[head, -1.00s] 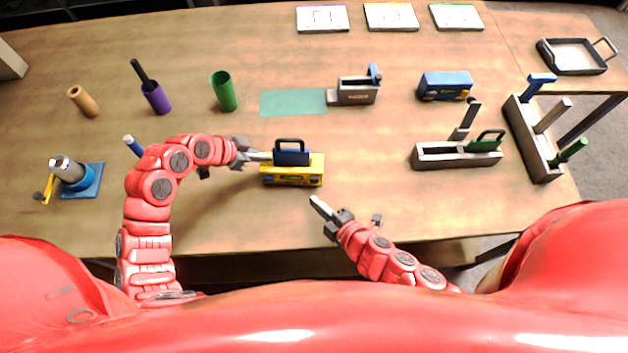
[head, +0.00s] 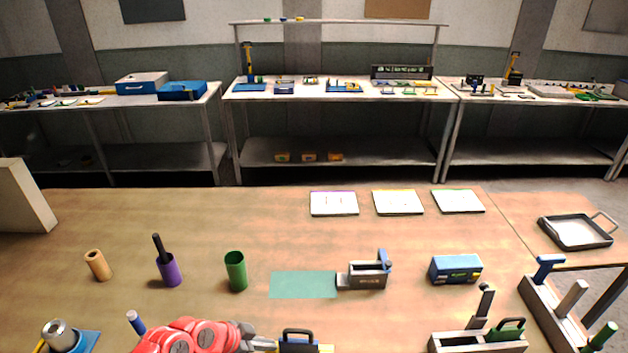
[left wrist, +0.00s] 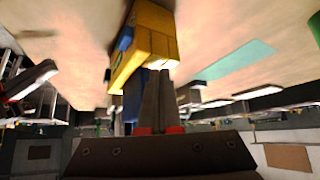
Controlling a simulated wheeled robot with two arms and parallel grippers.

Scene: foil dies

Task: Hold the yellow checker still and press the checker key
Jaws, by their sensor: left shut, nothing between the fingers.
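The yellow checker (head: 325,348) is at the bottom edge of the head view, mostly cut off. A blue block with a black handle (head: 298,333) stands in its top; I cannot tell for sure whether this is the checker key. My left gripper (head: 268,344) is shut and empty at the checker's left side. In the left wrist view, upside down, the checker (left wrist: 150,45) is just beyond my left fingertips (left wrist: 158,75); I cannot tell whether they touch. What seems to be my right gripper (left wrist: 35,85) shows dark at the left; its jaws are unclear.
A green mat (head: 303,285) lies behind the checker. Beside it stand a grey fixture (head: 365,276) and a green cup (head: 236,271). A blue box (head: 456,269) and a grey fixture with a green handle (head: 480,343) are at the right.

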